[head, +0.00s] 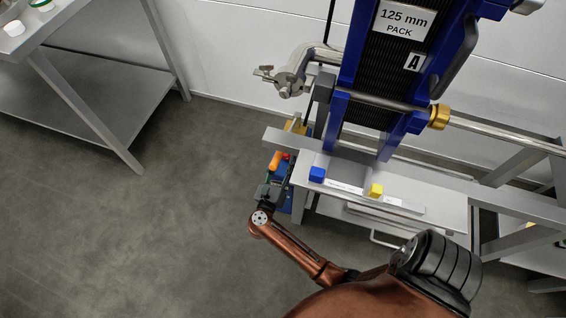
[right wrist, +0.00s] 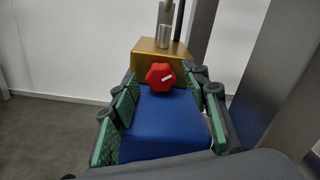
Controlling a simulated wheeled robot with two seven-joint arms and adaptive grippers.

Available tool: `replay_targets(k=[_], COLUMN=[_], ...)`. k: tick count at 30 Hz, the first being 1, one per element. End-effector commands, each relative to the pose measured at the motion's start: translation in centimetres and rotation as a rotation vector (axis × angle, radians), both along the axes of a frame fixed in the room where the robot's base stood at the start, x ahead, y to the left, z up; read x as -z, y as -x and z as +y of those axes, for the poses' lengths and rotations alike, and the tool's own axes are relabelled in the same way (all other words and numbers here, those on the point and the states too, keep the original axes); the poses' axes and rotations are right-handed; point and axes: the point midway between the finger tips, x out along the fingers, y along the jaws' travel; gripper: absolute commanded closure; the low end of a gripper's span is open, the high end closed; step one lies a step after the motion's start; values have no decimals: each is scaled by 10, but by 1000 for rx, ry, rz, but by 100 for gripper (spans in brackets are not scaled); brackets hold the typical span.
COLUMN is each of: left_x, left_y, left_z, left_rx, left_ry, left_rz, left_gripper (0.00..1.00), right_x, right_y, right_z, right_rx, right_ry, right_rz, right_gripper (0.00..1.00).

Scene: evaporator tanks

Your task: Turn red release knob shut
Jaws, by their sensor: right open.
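The red release knob (right wrist: 160,76) is a small faceted knob with a white mark on its face. It sits at the far end of a blue block (right wrist: 165,125), in front of a brass-coloured block (right wrist: 163,54). My right gripper (right wrist: 166,88) is open, its green-padded fingers on either side of the blue block, with the fingertips near the knob. I cannot tell whether they touch it. In the head view the knob (head: 286,156) is a small red spot just beyond my right gripper (head: 275,181). My left gripper is not in view.
An orange handle-like part (head: 274,161) is close to the knob. A steel ledge (head: 440,193) to the right bears a blue cube (head: 317,174) and a yellow cube (head: 376,190). The blue-framed plate pack (head: 385,75) stands behind.

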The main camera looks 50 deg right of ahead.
Motion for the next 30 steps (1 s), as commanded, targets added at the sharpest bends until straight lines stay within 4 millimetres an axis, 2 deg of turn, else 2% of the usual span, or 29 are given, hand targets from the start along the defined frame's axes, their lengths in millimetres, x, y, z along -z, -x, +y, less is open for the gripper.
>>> replay_targets(k=[5,15,21,30], left_x=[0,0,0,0], left_y=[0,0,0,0], left_z=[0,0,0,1], left_rx=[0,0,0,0], left_ry=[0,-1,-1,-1], left_rz=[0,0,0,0], left_gripper=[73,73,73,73], right_x=[-21,-82,-97,-98], right_y=[0,0,0,0], right_z=[0,0,0,0], right_rx=[1,1,0,0], right_ry=[-2,-2,-1,-1], right_rz=[-4,-3,-1,0], right_gripper=[57,57,57,57])
